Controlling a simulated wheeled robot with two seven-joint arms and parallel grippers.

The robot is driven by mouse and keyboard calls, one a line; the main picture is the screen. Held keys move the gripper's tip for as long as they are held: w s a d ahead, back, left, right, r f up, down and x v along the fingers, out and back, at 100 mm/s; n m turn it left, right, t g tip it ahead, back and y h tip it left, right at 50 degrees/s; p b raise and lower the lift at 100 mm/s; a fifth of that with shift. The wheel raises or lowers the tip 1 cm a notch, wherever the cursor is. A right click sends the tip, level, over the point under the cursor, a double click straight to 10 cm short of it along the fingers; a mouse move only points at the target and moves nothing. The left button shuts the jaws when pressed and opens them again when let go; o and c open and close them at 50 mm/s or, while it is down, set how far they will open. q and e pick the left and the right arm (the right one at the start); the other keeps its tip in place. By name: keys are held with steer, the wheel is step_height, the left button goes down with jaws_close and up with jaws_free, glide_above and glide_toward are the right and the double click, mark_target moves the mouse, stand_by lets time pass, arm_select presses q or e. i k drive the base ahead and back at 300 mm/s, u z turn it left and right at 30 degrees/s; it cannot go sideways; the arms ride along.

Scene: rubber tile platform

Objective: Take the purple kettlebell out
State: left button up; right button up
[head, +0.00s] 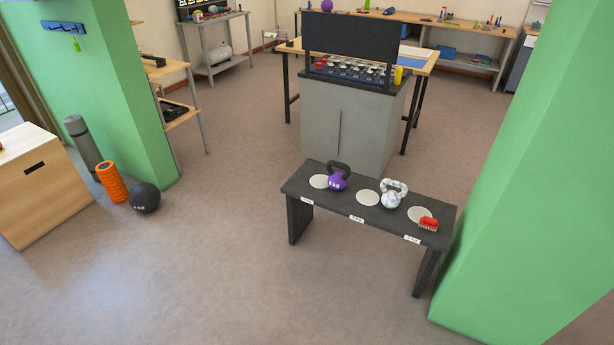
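The purple kettlebell (338,181) with a dark handle stands upright on a low dark bench (304,190) in the head view. It sits just right of a pale round disc (319,181) near the bench's left end. A white marbled kettlebell (391,198) stands farther right, between two more pale discs. Neither of my grippers is in view.
A grey cabinet (343,130) stands right behind the bench. A green pillar (530,200) stands close to its right end. A black ball (146,197), orange roller (112,182) and wooden box (38,195) are at the left. The floor in front is clear.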

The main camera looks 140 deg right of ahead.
mark_target(336, 180)
steer(key=z, duration=4.5)
steer(key=i, duration=1.65)
steer(key=z, duration=0.6)
steer(key=i, duration=1.6)
steer(key=z, duration=0.35)
